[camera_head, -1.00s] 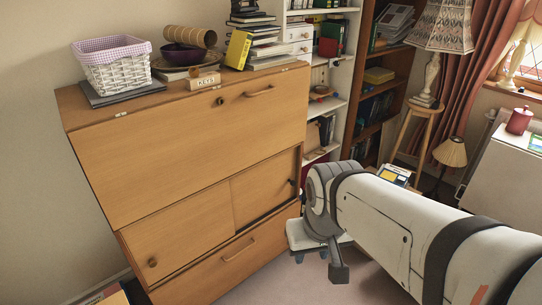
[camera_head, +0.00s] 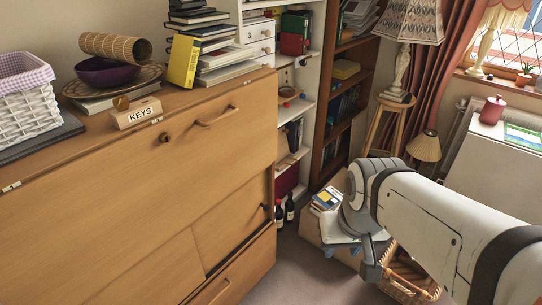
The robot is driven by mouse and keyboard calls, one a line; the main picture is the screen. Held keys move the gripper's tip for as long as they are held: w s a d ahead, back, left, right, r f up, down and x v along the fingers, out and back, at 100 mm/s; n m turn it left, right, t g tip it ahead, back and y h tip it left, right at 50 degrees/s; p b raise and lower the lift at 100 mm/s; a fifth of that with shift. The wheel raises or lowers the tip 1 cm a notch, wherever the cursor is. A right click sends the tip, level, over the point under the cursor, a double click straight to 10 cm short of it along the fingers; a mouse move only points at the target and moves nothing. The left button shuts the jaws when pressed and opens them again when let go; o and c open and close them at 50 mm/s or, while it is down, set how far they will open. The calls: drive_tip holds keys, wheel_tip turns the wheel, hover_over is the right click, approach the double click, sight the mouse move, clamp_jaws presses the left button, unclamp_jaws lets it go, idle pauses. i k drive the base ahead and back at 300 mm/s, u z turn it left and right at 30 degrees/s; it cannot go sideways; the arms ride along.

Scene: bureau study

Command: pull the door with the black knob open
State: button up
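The wooden bureau (camera_head: 110,185) fills the left of the head view. Low on its front is a door (camera_head: 228,222) with a small black knob (camera_head: 264,206) near its right edge. The door looks shut. To its left is another wooden panel (camera_head: 150,272), cut off by the bottom of the frame. My white arm reaches in from the right, and its near joint stands right of the bureau, apart from the black knob.
A KEYS block (camera_head: 136,113), a purple bowl (camera_head: 104,71) and books stand on the bureau. Bottles (camera_head: 284,212) stand on the floor right of it. A wicker basket (camera_head: 408,283) and small books (camera_head: 326,198) are near my arm. Carpet (camera_head: 300,275) is clear between.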

sight(216, 234)
drive_tip(key=i, duration=0.9)
drive_tip(key=u, duration=0.4)
